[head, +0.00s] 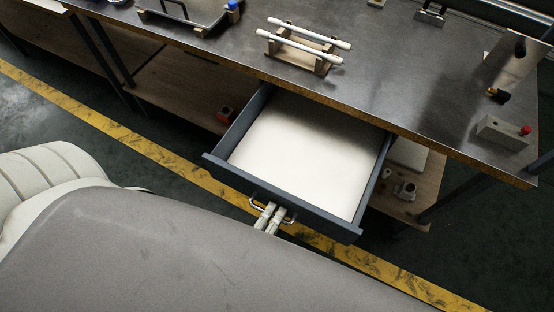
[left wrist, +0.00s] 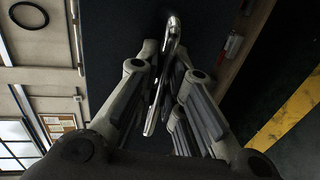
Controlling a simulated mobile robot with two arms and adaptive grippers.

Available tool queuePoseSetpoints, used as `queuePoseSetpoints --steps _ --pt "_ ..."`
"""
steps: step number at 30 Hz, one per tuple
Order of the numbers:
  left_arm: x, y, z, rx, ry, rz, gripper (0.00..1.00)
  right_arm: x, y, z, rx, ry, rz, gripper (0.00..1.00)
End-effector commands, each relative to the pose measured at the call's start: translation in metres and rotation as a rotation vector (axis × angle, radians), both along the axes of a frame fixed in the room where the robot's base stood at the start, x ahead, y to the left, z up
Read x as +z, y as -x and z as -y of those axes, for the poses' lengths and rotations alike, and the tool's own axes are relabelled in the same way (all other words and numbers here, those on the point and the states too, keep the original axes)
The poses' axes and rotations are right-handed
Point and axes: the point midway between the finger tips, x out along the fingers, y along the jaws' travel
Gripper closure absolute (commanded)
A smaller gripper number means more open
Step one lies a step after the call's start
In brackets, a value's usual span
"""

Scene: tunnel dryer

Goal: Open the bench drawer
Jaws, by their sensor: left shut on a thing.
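The bench drawer (head: 300,150) is pulled well out from under the bench top. It has dark blue-grey walls and a pale, empty-looking bottom. Its metal bar handle (head: 257,203) is on the front panel. My left gripper (head: 272,212) is shut on this handle; the fingers show at the drawer front in the head view. In the left wrist view the fingers of my left gripper (left wrist: 165,85) stand on both sides of the shiny handle (left wrist: 172,40), against the dark drawer front (left wrist: 105,40). My right gripper is not in view.
A lower shelf (head: 180,90) runs beneath. A yellow floor line (head: 130,140) passes under the drawer front.

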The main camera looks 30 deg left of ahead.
Motion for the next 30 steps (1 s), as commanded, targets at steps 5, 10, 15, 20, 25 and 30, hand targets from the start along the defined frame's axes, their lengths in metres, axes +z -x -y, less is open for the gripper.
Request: queuePoseSetpoints --steps 5,10,15,20,25,30 --pt "-0.001 0.001 0.001 -0.001 0.001 -0.003 1.0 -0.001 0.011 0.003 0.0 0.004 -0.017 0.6" --pt "-0.001 0.001 0.001 -0.001 0.001 -0.003 0.81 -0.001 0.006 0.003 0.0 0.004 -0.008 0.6" --pt "-0.001 0.0 0.0 -0.001 0.001 -0.002 0.81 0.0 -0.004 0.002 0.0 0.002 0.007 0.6" --pt "0.0 0.001 0.0 0.0 0.0 -0.002 0.81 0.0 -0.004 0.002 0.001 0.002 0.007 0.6" --pt "0.003 0.02 0.0 -0.002 0.0 -0.004 0.81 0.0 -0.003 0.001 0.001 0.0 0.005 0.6" --pt "0.01 0.056 -0.001 -0.003 0.001 -0.007 0.81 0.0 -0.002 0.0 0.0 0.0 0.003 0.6"
